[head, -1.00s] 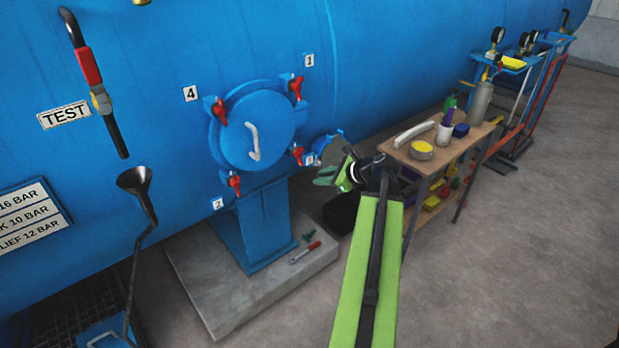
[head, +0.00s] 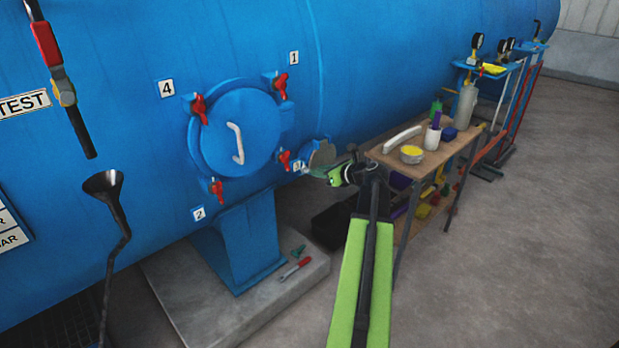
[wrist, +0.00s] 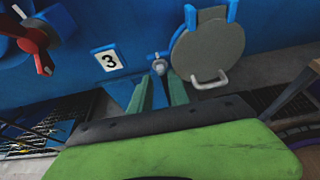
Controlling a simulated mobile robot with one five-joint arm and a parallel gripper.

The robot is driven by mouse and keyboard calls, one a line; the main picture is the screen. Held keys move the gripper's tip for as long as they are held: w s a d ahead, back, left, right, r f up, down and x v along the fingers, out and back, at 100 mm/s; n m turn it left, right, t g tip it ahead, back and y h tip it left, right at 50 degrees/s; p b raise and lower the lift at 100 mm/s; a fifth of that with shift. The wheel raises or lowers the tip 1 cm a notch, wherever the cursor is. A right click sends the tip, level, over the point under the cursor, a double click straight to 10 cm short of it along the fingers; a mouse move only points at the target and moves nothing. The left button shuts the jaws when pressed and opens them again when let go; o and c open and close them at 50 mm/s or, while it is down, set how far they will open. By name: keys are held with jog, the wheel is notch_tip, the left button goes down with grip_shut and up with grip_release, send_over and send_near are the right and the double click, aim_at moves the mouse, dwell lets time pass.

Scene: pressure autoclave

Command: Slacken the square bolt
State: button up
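A small grey fitting (wrist: 159,66) that may be the square bolt sits on the blue vessel wall, left of a round grey cover with a white handle (wrist: 208,55). Its head is too small to tell the shape. My gripper (wrist: 161,82) points at it in the wrist view, its two teal fingers apart and the fitting just beyond the tips. I cannot tell whether they touch it. In the head view my gripper (head: 318,172) is in front of the grey cover (head: 321,153), low on the vessel, and hides the fitting.
A blue round door (head: 238,132) with red clamps is left of my gripper; label 3 (wrist: 109,58) is close by. A wooden table (head: 385,157) with tools and a cup stands close on the right. A red-handled tool (head: 295,268) lies on the concrete plinth. Floor at right is clear.

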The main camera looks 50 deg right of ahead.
aim_at(307, 170)
jog(key=b+x, duration=0.1)
jog(key=x, duration=0.4)
jog(key=shift+w+f, duration=0.1)
jog(key=shift+w, duration=0.05)
grip_shut()
jog(key=shift+a, duration=0.1)
